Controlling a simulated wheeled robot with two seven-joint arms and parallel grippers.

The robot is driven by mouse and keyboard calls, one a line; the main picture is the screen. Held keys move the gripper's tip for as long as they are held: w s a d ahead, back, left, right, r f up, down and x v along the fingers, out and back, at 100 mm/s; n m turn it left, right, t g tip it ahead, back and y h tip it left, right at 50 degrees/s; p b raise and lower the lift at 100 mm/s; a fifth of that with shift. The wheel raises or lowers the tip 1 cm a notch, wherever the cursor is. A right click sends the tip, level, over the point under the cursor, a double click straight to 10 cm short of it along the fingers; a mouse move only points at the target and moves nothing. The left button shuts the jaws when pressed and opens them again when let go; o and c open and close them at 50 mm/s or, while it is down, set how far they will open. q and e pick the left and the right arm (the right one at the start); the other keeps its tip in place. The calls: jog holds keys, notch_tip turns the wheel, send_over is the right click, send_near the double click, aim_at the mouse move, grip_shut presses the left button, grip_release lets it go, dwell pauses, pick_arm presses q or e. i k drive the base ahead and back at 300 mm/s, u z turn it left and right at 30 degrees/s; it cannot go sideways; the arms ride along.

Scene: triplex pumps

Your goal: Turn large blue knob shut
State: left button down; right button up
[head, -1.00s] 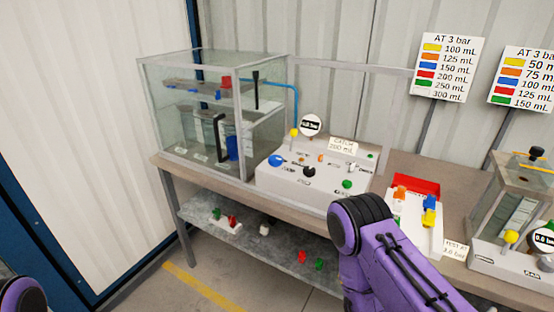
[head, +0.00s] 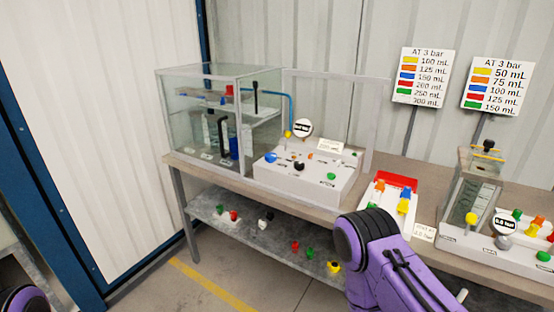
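A large blue knob (head: 271,158) sits at the left end of the sloped top of a white control box (head: 310,185) on the bench. A black knob (head: 299,167) and a green knob (head: 331,176) are to its right on the same panel. A round gauge (head: 302,128) stands behind them. My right arm, purple, comes up in front of the bench at the lower right; its gripper is not visible. Only a small piece of my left arm shows at the bottom left corner. Neither arm touches the blue knob.
A glass tank (head: 210,118) stands left of the control box. A white tray with a red back (head: 398,180) and a second pump unit (head: 470,205) stand to the right. Several small coloured parts lie on the lower shelf (head: 262,240). Open floor lies at the front left.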

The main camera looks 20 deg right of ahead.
aim_at(269, 157)
jog(key=u, duration=1)
jog(key=i, duration=0.75)
jog(key=z, duration=0.4)
